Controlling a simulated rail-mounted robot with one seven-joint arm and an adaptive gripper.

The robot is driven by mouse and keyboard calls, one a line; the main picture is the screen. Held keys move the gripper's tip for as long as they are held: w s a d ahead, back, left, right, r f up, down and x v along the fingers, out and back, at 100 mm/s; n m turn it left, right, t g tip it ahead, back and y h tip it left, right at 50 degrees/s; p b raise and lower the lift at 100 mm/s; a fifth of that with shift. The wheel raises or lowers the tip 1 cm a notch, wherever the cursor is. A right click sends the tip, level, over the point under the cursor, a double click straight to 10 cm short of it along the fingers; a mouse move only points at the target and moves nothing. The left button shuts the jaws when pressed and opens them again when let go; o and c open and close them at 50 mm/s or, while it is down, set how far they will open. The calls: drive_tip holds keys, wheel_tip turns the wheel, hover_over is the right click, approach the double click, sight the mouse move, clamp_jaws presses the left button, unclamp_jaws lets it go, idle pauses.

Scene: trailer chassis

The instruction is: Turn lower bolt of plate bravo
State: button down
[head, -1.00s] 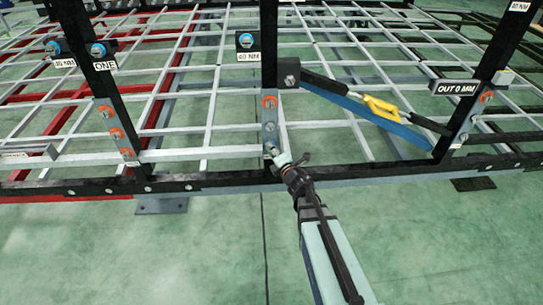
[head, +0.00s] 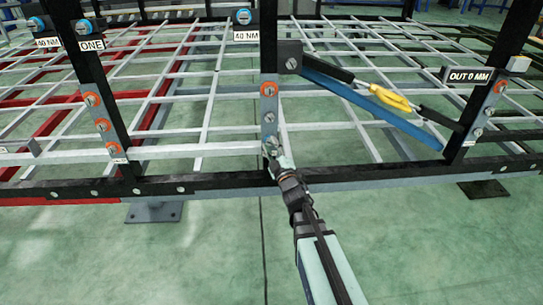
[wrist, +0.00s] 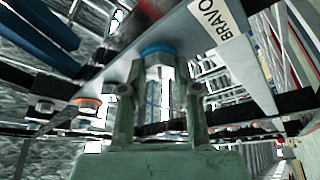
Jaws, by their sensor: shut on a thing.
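Plate bravo (head: 269,131) is the grey plate on the middle black post in the head view. Its BRAVO label (wrist: 214,18) shows in the wrist view. My gripper (head: 271,147) is at the plate's bottom end and covers the lower bolt in the head view. In the wrist view my gripper (wrist: 158,80) has its two fingers on either side of a bolt head with a blue ring (wrist: 158,50), shut on it. A bolt with an orange ring (head: 268,89) sits at the plate's upper end.
A blue diagonal bar (head: 355,101) and a yellow buckle strap (head: 390,98) run to the right of the plate. A black lower rail (head: 225,184) crosses below. The left post carries another bolted plate (head: 100,120). The green floor in front is open.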

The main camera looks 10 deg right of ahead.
drive_tip(key=m+b, duration=0.1)
drive_tip(key=m+h+b, duration=0.1)
drive_tip(key=m+b, duration=0.1)
drive_tip(key=shift+s+f+t, duration=0.1)
drive_tip(key=shift+f+t, duration=0.2)
drive_tip(key=shift+t, duration=0.1)
drive_tip(key=shift+m+h+b, duration=0.4)
drive_tip(key=shift+m+b, duration=0.05)
drive_tip(key=shift+m, duration=0.25)
drive_tip(key=shift+r, duration=0.2)
drive_tip(key=c, duration=0.8)
unclamp_jaws()
drive_tip(key=shift+c, duration=0.2)
drive_tip(key=shift+r+p, duration=0.2)
drive_tip(key=shift+p, duration=0.3)
